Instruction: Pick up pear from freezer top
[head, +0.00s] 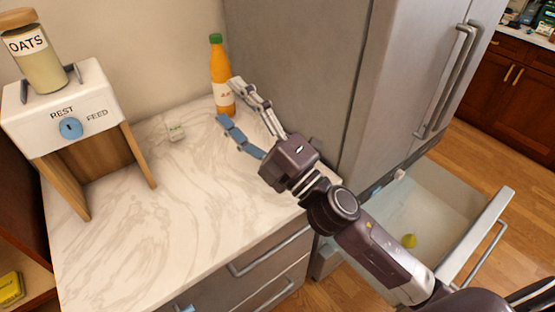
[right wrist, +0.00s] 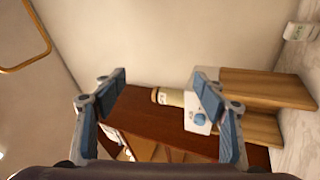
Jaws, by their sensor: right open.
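A small yellow-green pear (head: 408,240) lies inside the pulled-out freezer drawer (head: 450,195) at the lower right of the head view. My right forearm passes close to it in the picture. My right gripper (head: 229,101) is open over the back of the marble counter, with its fingers pointing toward the orange bottle and away from the pear. In the right wrist view its two blue-padded fingers (right wrist: 160,85) are spread with nothing between them. The pear does not show there. A small blue piece at the bottom edge of the head view may be my left gripper's tip.
An orange bottle (head: 221,75) stands near the right fingertips. A feeder (head: 70,120) with an oats jar (head: 35,55) stands on the marble counter (head: 130,230) at left. The steel fridge (head: 300,60) rises behind the right gripper. Wooden floor lies right of the drawer.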

